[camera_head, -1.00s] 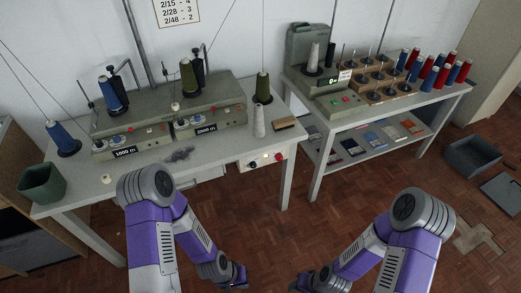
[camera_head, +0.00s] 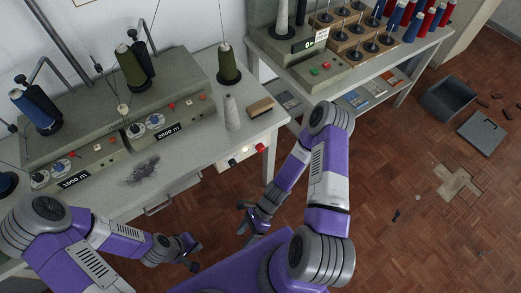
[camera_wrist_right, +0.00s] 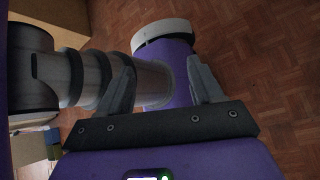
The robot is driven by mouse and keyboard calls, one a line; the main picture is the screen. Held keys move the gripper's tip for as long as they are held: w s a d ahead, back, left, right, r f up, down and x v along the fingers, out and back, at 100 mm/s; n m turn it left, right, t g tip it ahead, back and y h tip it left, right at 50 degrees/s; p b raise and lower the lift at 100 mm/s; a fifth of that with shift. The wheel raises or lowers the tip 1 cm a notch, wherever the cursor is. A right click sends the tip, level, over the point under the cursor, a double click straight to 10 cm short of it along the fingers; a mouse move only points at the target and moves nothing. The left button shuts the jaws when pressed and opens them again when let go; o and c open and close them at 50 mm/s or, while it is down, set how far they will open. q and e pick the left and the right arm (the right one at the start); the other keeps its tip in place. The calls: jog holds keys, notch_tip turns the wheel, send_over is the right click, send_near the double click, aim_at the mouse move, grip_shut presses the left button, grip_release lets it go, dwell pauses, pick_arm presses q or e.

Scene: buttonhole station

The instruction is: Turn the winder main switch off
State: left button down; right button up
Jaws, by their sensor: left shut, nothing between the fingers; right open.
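The winder is the grey-green machine (camera_head: 120,125) on the left table, with spools on top and counters reading 1000 m and 2000 m. A small white panel (camera_head: 245,157) hangs under the table's front right edge. It carries a dark switch (camera_head: 232,163) and a red knob (camera_head: 261,149); the switch position is too small to read. My left gripper (camera_head: 192,257) is shut and empty, low in front of the table. My right gripper (camera_head: 247,218) is open and empty, below and in front of the panel; its spread fingers also show in the right wrist view (camera_wrist_right: 164,90).
Dark lint (camera_head: 141,172) lies on the tabletop. A second table (camera_head: 385,65) with bobbins stands to the right. A grey bin (camera_head: 448,98) is on the floor, which is otherwise mostly open.

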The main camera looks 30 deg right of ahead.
jog(key=w+a+m+t+y, duration=0.1)
jog(key=w+m+t+y, duration=0.15)
jog(key=m, duration=0.55)
jog(key=m+t+h+b, duration=0.1)
jog(key=m+t+h, duration=0.9)
jog(key=m+t, duration=1.5)
send_near(262, 150)
notch_tip(262, 150, up, 6)
jog(key=m+g, duration=0.7)
jog(key=shift+m, duration=0.4)
jog(key=w, duration=0.3)
jog(key=w+b, duration=0.1)
jog(key=w, duration=0.2)
jog(key=shift+w+a+f, duration=0.2)
jog(key=shift+w, duration=0.55)
jog(key=shift+c, duration=0.3)
jog(key=c, duration=1)
